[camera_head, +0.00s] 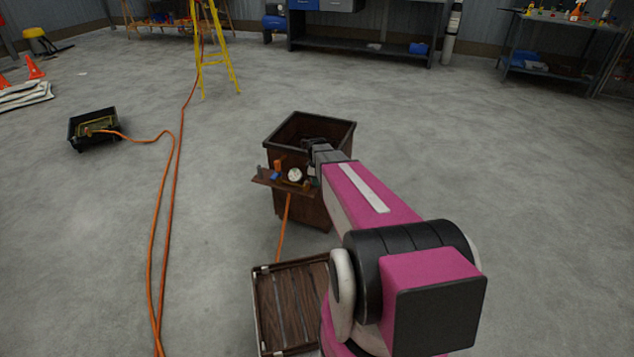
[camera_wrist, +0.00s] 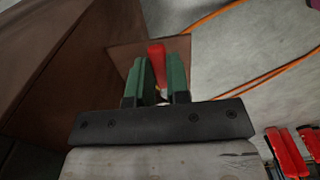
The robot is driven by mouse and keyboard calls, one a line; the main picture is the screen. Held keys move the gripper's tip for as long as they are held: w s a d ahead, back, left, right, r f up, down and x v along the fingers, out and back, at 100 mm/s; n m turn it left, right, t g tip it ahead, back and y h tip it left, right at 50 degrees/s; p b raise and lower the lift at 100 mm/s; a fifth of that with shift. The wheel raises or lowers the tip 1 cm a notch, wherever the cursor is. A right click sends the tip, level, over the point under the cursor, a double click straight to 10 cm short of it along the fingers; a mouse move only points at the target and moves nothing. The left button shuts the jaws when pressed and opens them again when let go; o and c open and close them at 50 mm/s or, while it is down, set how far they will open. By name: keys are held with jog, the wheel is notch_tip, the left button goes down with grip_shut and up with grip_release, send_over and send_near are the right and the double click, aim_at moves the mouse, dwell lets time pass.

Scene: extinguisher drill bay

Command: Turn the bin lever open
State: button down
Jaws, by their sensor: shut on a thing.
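The dark brown bin (camera_head: 292,213) stands on the floor at the middle of the head view, its top open. A small brown panel (camera_head: 265,180) with a round white gauge (camera_head: 295,175) sticks out at its near left side. In the wrist view the bin's brown side (camera_wrist: 75,60) fills the left. A red lever (camera_wrist: 157,58) stands between the two green pads of my gripper (camera_wrist: 157,82), which is shut on it. The lever's lower part is hidden by the pads. In the head view my arm hides the grip and the lever.
A slatted wooden crate (camera_head: 260,310) lies in front of the bin. An orange hose (camera_head: 168,220) runs along the floor at left to a black tray (camera_head: 95,130). A yellow ladder (camera_head: 215,58) stands behind. Red objects (camera_wrist: 287,153) show at the wrist view's lower right. Floor right of the bin is clear.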

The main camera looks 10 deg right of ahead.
jog(key=c, duration=1.1)
grip_release()
notch_tip(320, 180, up, 11)
jog(key=shift+f, duration=0.1)
jog(key=s+a+m, duration=0.2)
jog(key=s+m, duration=0.1)
jog(key=s, duration=0.4)
jog(key=s+a+r+m, duration=0.1)
jog(key=s+a+m, duration=0.2)
jog(key=s, duration=0.5)
jog(key=s+a+m, duration=0.2)
jog(key=s+m, duration=0.3)
jog(key=s, duration=0.2)
jog(key=shift+s+a+r, duration=0.25)
jog(key=shift+s, duration=0.05)
